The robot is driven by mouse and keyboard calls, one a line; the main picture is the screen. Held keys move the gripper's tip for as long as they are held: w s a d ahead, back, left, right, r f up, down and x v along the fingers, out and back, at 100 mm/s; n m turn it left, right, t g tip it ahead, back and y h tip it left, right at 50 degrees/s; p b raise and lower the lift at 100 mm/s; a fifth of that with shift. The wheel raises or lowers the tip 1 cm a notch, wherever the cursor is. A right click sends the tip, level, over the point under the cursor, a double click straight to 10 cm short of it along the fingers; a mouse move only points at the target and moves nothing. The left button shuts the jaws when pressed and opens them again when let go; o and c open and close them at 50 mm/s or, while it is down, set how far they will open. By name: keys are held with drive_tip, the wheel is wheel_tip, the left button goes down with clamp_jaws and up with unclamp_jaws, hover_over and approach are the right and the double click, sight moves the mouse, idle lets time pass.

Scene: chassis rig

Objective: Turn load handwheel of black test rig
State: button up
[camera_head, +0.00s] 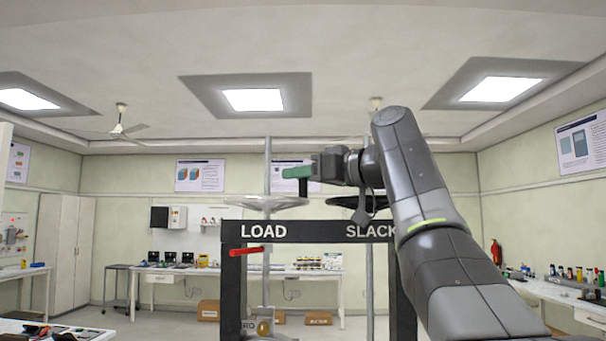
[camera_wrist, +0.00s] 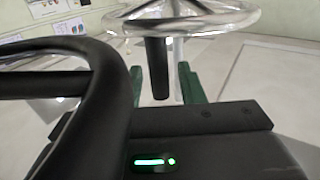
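The black test rig (camera_head: 315,232) has a top beam marked LOAD on the left and SLACK on the right. The load handwheel (camera_head: 258,204) is a silver wheel above LOAD; it also shows at the top of the wrist view (camera_wrist: 228,18). A black handle (camera_wrist: 158,68) stands out from its rim. My gripper (camera_head: 297,172) is at the wheel's right side in the head view. In the wrist view its green fingers (camera_wrist: 160,88) are apart, one on each side of the handle, with gaps visible.
The black slack handwheel (camera_head: 345,202) is close under my wrist and fills the left of the wrist view (camera_wrist: 100,100). A red lever (camera_head: 246,251) sticks out of the rig's left post. Workbenches (camera_head: 285,272) stand along the back wall, apart from the rig.

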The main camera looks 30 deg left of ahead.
clamp_jaws()
drive_tip(key=shift+s, duration=0.1)
